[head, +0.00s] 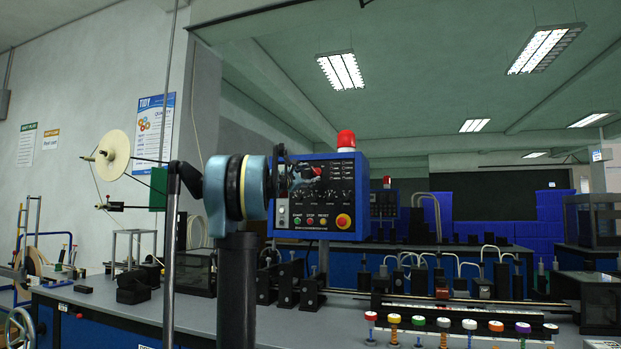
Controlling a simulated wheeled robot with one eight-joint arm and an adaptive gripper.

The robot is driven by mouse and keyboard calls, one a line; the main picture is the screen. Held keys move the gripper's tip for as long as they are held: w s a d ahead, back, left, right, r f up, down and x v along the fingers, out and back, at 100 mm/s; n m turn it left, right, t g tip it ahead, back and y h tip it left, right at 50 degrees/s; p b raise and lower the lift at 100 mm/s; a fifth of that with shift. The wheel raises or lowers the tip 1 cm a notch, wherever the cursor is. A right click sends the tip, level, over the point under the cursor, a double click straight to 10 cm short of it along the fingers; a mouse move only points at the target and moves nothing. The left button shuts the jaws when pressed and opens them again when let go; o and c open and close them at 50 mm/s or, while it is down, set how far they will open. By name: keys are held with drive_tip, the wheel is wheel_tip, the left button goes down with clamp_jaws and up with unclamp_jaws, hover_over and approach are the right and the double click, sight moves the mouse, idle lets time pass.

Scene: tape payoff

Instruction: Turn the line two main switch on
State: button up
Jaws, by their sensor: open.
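A blue control box (352,232) with a dark front panel stands behind the bench, right of my arm. It carries small dials, a green START button (297,219), a red STOP button (310,219), another button beside it, and a red knob on yellow (343,221). A red lamp (346,140) sits on top. A second, similar box (384,205) stands farther back. My arm hides the box's left side.
The grey bench (110,303) carries black blocks and fixtures. A row of coloured-topped spools (444,323) stands at the front right, before a long rail machine. A cream reel (112,154) hangs at left near a blue poster (153,130). Open air lies above the bench.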

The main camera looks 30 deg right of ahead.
sight(315, 172)
drive_tip(key=shift+x, duration=2.4)
drive_tip(key=shift+c, duration=0.2)
drive_tip(key=shift+a, duration=0.1)
drive_tip(key=c, duration=1)
